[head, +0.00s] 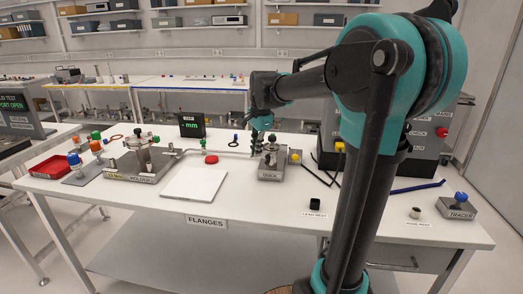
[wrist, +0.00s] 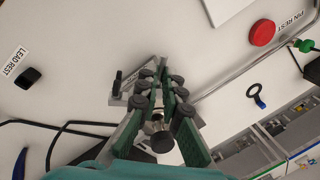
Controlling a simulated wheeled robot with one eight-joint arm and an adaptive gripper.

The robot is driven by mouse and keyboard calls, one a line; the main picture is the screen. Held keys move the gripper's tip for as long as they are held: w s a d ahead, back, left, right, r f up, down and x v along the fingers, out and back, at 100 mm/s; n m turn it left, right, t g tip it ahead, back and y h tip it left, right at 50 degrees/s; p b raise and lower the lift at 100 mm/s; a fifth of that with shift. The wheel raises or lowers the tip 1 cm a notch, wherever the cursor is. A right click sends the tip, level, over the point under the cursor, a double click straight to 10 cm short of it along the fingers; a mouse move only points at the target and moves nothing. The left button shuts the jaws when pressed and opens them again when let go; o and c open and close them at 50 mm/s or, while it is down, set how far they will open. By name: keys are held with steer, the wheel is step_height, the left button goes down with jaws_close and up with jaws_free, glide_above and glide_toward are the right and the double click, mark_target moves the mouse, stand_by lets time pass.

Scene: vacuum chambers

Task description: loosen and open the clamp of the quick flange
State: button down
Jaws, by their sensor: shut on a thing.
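The quick flange stands on a grey base plate (head: 270,176) labelled "QUICK" near the middle of the bench in the head view. Its metal clamp (head: 270,158) sits on top, partly hidden by my gripper. In the wrist view the green fingers of my gripper (wrist: 160,72) converge over the flange, shut on part of the clamp. A dark round knob (wrist: 162,142) and a metal piece show between the fingers. The fingers hide most of the clamp, so I cannot tell how far it is opened.
A white board (head: 195,184) and a red disc (head: 211,159) lie left of the flange. The welded flange stand (head: 140,165) is farther left, joined by a pipe. Black cables (wrist: 65,125) and the lead rest's black block (head: 315,204) are to the right.

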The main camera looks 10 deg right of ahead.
steer(key=w+a+m+h, duration=0.2)
steer(key=w+a+m, duration=0.2)
steer(key=m, duration=0.6)
steer(key=shift+w, duration=0.3)
stand_by(0.4)
steer(key=c, duration=1.6)
jaws_free()
steer(key=shift+c, duration=0.2)
step_height(320, 180, up, 12)
steer(key=s+a, duration=0.1)
steer(key=s, duration=0.1)
steer(key=shift+f, duration=0.15)
